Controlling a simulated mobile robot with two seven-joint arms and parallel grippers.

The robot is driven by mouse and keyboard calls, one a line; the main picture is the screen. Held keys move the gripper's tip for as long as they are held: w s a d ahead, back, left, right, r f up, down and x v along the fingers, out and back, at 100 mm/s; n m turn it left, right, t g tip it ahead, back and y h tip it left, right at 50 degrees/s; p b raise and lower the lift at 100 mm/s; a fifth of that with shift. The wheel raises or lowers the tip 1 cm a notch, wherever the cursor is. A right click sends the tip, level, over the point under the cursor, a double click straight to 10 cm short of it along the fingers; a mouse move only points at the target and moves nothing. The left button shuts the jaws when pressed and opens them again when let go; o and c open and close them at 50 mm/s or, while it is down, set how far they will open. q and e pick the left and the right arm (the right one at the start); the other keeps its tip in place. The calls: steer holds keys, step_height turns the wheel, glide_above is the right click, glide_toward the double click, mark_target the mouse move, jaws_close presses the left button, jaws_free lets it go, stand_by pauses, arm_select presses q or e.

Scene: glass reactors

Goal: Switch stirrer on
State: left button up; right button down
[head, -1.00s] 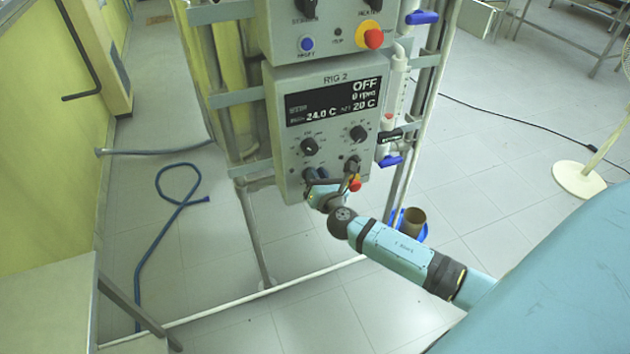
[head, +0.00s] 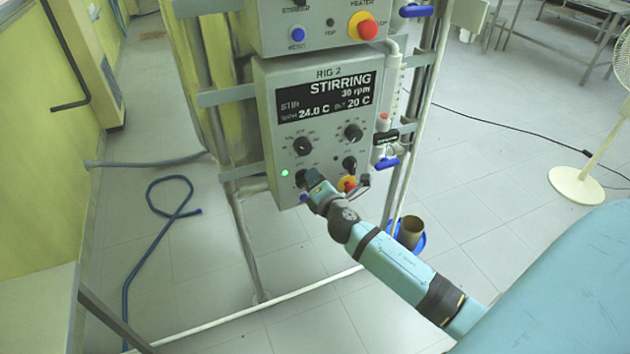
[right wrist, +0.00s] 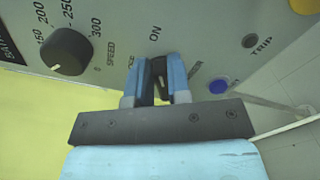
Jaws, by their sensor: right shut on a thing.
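The grey RIG 2 control box (head: 262,120) has a black display (head: 325,98) reading STIRRING, 30 rpm, 24.0 C and 20 C. A green lamp (head: 285,173) is lit at its lower left. My right gripper (head: 311,178) is at the lower-left switch in the head view and hides most of it. In the right wrist view, its blue fingers (right wrist: 158,72) are shut on the black stirrer switch (right wrist: 160,77), beneath the ON mark. The speed knob (right wrist: 66,51) is to the left of the fingers. My left gripper is not in view.
A red emergency stop (head: 347,184) on a yellow base is close right of my gripper. Another knob (head: 350,163) is just above that stop. A blue-handled valve (head: 386,163) is beside the box.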

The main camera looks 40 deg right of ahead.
stand_by(0.5)
steer(key=c, duration=1.1)
jaws_free()
steer(key=shift+o, duration=0.2)
steer(key=b+v, duration=0.1)
steer(key=v, duration=1.3)
steer(key=shift+b, duration=0.35)
steer(key=shift+w, duration=0.1)
